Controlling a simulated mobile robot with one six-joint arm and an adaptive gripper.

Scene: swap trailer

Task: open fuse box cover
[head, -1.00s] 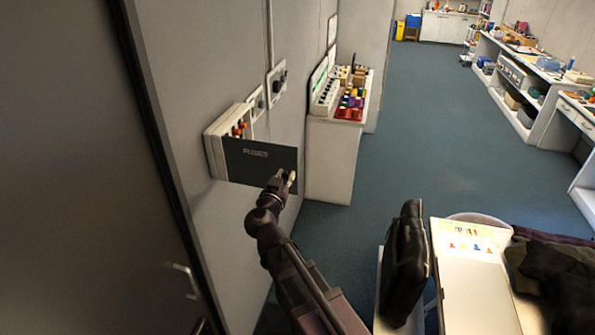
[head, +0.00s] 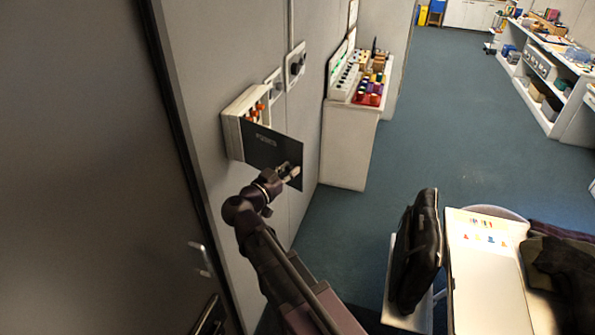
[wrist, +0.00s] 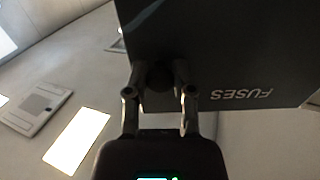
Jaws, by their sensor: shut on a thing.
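The fuse box (head: 236,126) is a white box on the grey wall at the left in the head view. Orange and red fuses (head: 256,112) show inside its upper part. Its dark cover (head: 268,148), lettered "FUSES", stands swung out from the box toward the right. In the wrist view the cover (wrist: 225,45) fills the upper right, with its lettering upside down. My gripper (head: 289,173) is at the cover's free right edge, shut on it. In the wrist view my gripper's fingers (wrist: 160,80) reach a dark part at the cover's edge; the exact contact is hard to see.
Switch plates (head: 294,66) are on the wall beyond the box. A white cabinet (head: 348,145) with coloured items on top stands behind. A black bag (head: 416,250) and a white table (head: 485,285) are at the lower right. The blue floor between is clear.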

